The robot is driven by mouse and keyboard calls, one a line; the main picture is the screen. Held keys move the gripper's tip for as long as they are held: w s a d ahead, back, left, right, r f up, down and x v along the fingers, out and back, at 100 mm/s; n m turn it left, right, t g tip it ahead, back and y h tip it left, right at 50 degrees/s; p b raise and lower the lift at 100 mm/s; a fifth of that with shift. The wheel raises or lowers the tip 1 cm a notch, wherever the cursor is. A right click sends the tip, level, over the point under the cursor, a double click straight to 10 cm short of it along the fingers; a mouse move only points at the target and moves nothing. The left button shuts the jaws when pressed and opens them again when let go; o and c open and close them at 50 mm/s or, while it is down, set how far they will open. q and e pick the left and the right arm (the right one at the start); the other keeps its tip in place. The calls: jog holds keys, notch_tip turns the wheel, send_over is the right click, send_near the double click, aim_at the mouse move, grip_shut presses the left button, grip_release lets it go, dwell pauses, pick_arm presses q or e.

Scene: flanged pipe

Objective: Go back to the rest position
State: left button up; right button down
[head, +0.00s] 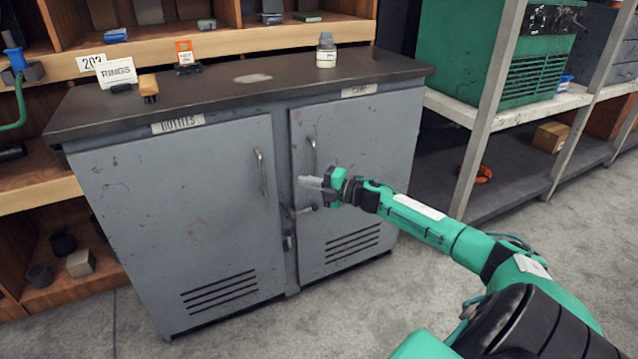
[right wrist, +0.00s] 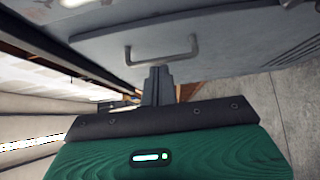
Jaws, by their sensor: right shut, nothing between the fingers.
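My right gripper (head: 308,183) is in front of the grey cabinet (head: 190,205), its arm reaching in from the lower right. Its fingers (right wrist: 157,82) are together with nothing between them. The right door's metal handle (head: 313,155) is just above the gripper in the head view. In the right wrist view a door handle (right wrist: 162,52) shows just beyond the fingertips; I cannot tell whether they touch. The left door (head: 185,200) and right door (head: 350,170) look shut. My left gripper is not in view.
The dark cabinet top (head: 240,90) carries a jar (head: 326,50), a RINGS sign (head: 117,72), a small orange-yellow object (head: 148,88) and an orange card (head: 185,53). A metal shelf (head: 480,110) with a green crate stands at right. The grey floor (head: 250,325) in front is clear.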

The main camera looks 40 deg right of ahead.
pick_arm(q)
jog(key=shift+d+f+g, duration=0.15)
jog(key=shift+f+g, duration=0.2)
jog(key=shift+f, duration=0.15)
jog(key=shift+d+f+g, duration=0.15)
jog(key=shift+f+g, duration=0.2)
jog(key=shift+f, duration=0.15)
pick_arm(e)
jog(key=shift+v, duration=1.6)
jog(key=shift+d, duration=0.1)
